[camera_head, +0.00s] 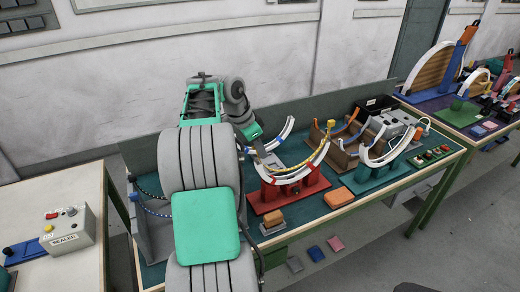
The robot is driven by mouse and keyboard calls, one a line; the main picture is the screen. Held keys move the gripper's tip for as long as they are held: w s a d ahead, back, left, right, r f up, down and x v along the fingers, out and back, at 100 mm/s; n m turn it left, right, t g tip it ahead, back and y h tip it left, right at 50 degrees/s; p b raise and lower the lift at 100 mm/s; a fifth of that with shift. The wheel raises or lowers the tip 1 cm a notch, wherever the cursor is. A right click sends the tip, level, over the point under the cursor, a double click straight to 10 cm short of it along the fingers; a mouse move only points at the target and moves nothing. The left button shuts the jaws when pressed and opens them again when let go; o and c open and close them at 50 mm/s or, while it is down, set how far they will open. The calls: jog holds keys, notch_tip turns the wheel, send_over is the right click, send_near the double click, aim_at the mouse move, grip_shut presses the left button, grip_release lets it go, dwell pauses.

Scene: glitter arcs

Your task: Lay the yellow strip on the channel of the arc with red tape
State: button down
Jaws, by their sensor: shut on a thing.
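An arc on a red stand (290,190) stands near the front of the green bench, its pale curved channel open upward. My gripper (262,152) is at the upper left of this arc, shut on what appears to be the yellow strip. Its fingertips are small and partly hidden by my wrist, so the exact grip is unclear. I cannot tell how much of the strip touches the channel.
A pale arc with blue tape (279,138) rises behind. An arc on a green stand (374,170) stands to the right, with a brown-based arc (345,150) behind. Orange blocks (340,197) sit near the bench's front edge. A black bin (375,106) stands at the back.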

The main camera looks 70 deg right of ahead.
jog(key=shift+f, duration=0.15)
jog(key=shift+f+b, duration=0.75)
jog(key=shift+f, duration=0.3)
jog(key=c, duration=1.3)
grip_release()
jog(key=shift+a+f, duration=0.1)
jog(key=shift+c, duration=0.2)
jog(key=shift+w, duration=0.1)
jog(key=shift+r, duration=0.3)
notch_tip(320, 180, up, 11)
jog(key=p, duration=1)
jog(key=shift+r, duration=0.15)
